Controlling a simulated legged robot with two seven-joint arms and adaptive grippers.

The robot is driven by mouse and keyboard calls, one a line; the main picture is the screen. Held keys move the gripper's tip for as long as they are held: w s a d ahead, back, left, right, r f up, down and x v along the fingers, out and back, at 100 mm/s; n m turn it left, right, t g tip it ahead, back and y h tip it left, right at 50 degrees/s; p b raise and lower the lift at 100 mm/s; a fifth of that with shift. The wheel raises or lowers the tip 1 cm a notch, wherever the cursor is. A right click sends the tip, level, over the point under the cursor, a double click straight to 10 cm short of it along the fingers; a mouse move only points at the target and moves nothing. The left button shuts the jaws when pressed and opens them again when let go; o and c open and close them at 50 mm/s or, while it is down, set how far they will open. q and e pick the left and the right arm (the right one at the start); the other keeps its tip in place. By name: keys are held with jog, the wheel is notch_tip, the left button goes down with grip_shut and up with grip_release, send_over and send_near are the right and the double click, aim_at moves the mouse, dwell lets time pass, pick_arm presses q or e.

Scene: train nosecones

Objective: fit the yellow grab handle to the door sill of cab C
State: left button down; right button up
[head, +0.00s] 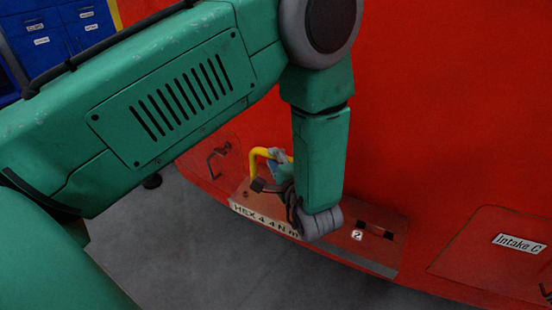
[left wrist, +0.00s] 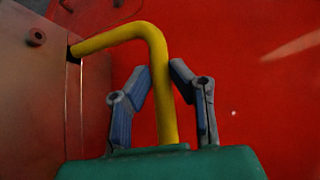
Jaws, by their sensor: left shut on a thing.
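The yellow grab handle (head: 258,152) is a bent bar, partly hidden by my left arm in the head view. My left gripper (head: 276,160) is shut on it. In the left wrist view the yellow handle (left wrist: 150,38) rises between the blue-grey fingers of the left gripper (left wrist: 160,78) and bends left. Its left end meets the edge of a brownish panel (left wrist: 30,100); I cannot tell whether it is seated. The door sill (head: 388,250) is a brownish plate low on the red cab, labelled "HEX 4 4 N m" and "2". My right gripper is not in view.
The red cab wall (head: 450,100) fills the right side. A panel marked "Intake C" (head: 518,243) is at the lower right. A dark handle (head: 216,160) is left of the sill. Blue drawers (head: 60,35) stand at the back left. Grey floor (head: 190,250) lies below.

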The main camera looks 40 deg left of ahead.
pick_arm(q)
jog(key=shift+s+d+f+b, duration=0.15)
jog(key=shift+f+b, duration=0.05)
jog(key=shift+f, duration=0.3)
jog(key=shift+s+d+f+b, duration=0.2)
jog(key=shift+f+b, duration=0.05)
jog(key=shift+f, duration=0.3)
jog(key=shift+s+d+f+b, duration=0.15)
jog(key=shift+f+b, duration=0.05)
jog(key=shift+f, duration=0.3)
jog(key=shift+h, duration=0.3)
jog(key=c, duration=1.2)
grip_release()
jog(key=shift+o, duration=0.9)
jog(key=shift+w+f, duration=0.1)
jog(key=shift+w, duration=0.05)
jog(key=shift+w+f, duration=0.15)
jog(key=shift+w, duration=0.2)
jog(key=shift+s+a+r, duration=0.1)
jog(key=shift+s+r, duration=0.1)
